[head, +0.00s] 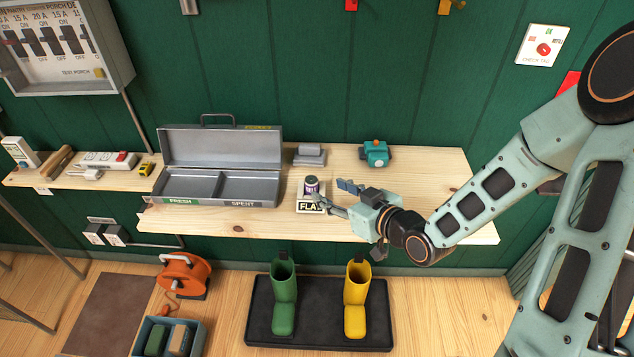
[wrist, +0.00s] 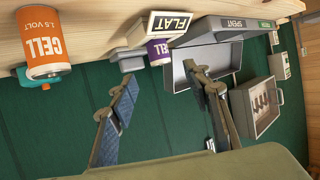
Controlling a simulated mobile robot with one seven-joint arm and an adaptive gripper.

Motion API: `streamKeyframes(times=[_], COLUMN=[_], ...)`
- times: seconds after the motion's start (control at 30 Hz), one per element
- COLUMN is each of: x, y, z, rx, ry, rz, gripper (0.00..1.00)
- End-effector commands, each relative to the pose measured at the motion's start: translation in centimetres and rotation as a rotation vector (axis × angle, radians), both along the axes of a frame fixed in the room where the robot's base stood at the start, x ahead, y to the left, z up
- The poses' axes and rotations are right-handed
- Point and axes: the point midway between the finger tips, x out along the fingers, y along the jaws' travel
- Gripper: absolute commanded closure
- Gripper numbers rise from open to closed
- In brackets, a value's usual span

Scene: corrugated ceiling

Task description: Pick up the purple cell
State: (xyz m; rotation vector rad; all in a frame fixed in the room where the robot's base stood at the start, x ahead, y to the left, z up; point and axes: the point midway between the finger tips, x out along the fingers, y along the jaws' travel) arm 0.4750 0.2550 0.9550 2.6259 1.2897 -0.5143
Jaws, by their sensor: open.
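The purple cell (head: 311,186) stands upright on a small white stand marked FLAT (head: 311,208) on the wooden shelf. It also shows in the wrist view (wrist: 158,53), where the picture is turned over. My gripper (head: 329,194) is open and empty, just right of the cell, its fingers pointing left towards it. In the wrist view the fingertips (wrist: 160,74) are spread, with the cell beyond the gap between them. No contact is visible. An orange cell (wrist: 46,45) marked 1.5 VOLT shows in the wrist view; I do not see it in the head view.
A grey open-lidded metal box (head: 270,190), with empty FRESH and SPENT compartments, stands left of the stand. A grey object (head: 310,155) and a teal device (head: 375,153) sit behind. Bare shelf lies to the right. Green and yellow boots (head: 355,300) stand below.

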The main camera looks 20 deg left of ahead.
Motion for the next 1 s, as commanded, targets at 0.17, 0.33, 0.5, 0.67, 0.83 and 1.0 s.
streamKeyframes(times=[0.17, 0.33, 0.5, 0.67, 0.83, 1.0], x=[1.6, 2.4, 3.3, 4.5, 5.3, 5.4], y=[2.3, 3.2, 4.4, 5.9, 6.9, 6.9], z=[-1.2, -1.8, -2.4, -3.3, -3.9, -4.0], rx=[-0.001, -0.001, 0.0, -0.001, -0.002, -0.002], ry=[0.002, 0.004, 0.004, 0.005, 0.004, 0.004], rz=[0.003, 0.0, 0.0, 0.0, -0.001, -0.002], gripper=[0.55, 0.55, 0.55, 0.55, 0.55, 0.55])
